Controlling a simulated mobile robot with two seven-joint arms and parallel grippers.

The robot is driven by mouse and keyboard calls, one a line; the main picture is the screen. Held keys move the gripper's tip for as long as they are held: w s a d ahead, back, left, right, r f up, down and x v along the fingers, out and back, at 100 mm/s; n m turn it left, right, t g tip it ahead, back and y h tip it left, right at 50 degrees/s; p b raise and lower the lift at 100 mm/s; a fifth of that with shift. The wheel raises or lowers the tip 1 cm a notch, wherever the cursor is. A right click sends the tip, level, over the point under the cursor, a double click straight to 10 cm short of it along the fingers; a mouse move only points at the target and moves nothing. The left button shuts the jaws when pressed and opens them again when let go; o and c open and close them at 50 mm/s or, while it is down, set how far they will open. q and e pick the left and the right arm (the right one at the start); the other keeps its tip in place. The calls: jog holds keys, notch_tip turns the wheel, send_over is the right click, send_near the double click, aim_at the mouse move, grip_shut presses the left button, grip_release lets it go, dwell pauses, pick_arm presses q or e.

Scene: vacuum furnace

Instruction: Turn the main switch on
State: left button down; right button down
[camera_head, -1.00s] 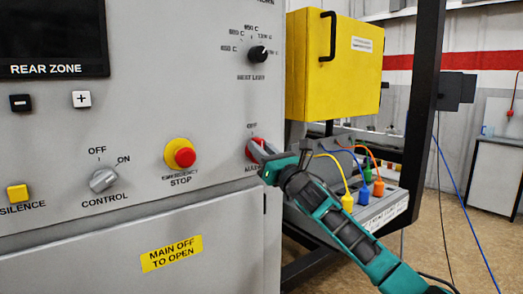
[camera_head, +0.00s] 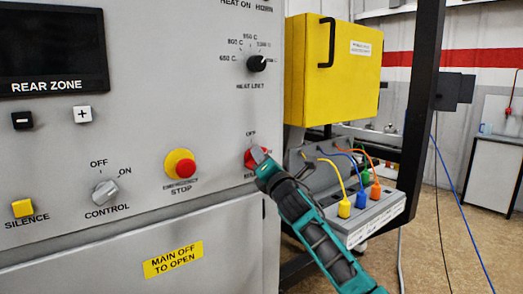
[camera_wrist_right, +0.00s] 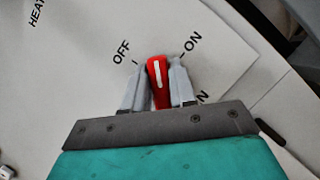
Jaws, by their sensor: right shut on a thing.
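The main switch is a red rotary handle (camera_wrist_right: 157,80) with a white line, on the grey panel. In the wrist view its tip points between the OFF and ON marks. In the head view its red part (camera_head: 249,160) shows beside the gripper, and the lettering below is mostly covered. My right gripper (camera_wrist_right: 157,72) is shut on the handle, one finger on each side. In the head view the right gripper (camera_head: 258,156) comes to the switch from the lower right. My left gripper is not in view.
The red emergency stop button (camera_head: 185,168) is left of the switch. A control knob (camera_head: 105,190) is further left and a heat limit knob (camera_head: 257,63) is above. A yellow box (camera_head: 335,75) and a terminal unit with coloured plugs (camera_head: 375,207) stand to the right.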

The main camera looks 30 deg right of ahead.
jog(key=shift+r+m+g+h+p, duration=0.25)
jog(key=shift+m+p, duration=0.2)
jog(key=shift+m, duration=0.25)
jog(key=shift+f+m+h+p, duration=0.1)
jog(key=shift+m+h+p, duration=0.15)
jog(key=shift+m+p, duration=0.25)
jog(key=m+g+p, duration=0.1)
jog(key=m, duration=0.1)
jog(key=m+p, duration=0.2)
jog(key=shift+d+f+g+h, duration=0.1)
jog(key=shift+f+g+h, duration=0.05)
jog(key=shift+g+h, duration=0.2)
jog(key=shift+f+m+g+p, duration=0.25)
jog(key=shift+m+g, duration=0.25)
jog(key=shift+m, duration=1.4)
jog(key=c, duration=1)
grip_release()
